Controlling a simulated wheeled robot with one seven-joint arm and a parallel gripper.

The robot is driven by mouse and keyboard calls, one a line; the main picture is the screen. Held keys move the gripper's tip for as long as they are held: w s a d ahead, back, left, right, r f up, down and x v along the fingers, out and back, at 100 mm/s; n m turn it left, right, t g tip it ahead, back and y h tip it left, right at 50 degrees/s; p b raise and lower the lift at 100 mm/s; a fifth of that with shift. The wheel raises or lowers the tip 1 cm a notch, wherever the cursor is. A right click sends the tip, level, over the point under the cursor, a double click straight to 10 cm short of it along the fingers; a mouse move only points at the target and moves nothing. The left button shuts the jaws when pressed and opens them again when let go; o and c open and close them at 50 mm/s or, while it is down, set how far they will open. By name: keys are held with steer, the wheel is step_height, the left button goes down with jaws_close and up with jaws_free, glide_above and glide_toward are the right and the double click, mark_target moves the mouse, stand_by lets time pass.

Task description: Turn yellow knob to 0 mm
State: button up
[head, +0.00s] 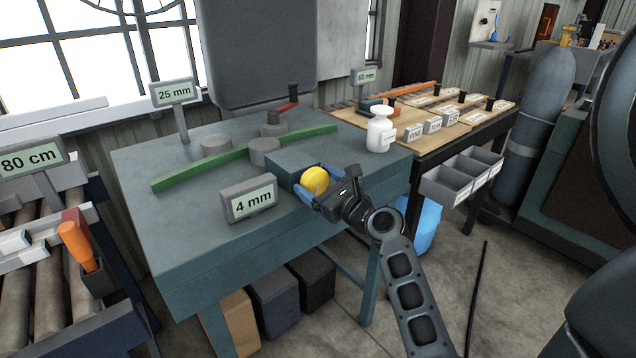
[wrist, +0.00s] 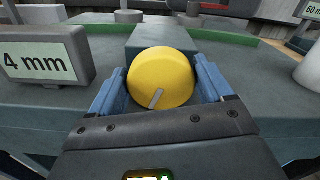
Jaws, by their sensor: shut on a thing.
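The yellow knob (head: 315,180) sits on the front face of a grey-green block (head: 290,160) on the teal workbench. In the wrist view the knob (wrist: 160,78) fills the space between the fingers, and its grey pointer mark slants to the lower left. My gripper (head: 318,186) is shut on the knob, with one blue finger on each side; it also shows in the wrist view (wrist: 162,92). A display sign (head: 250,201) left of the knob reads 4 mm; it also stands at the left in the wrist view (wrist: 42,54).
A 25 mm sign (head: 174,93) stands at the back. A white bottle (head: 380,132) stands right of the block. Grey bins (head: 450,189) hang farther right.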

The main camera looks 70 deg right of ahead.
steer(key=shift+a+n, duration=0.1)
steer(key=shift+n, duration=1.2)
steer(key=o, duration=1)
steer(key=shift+c, duration=0.2)
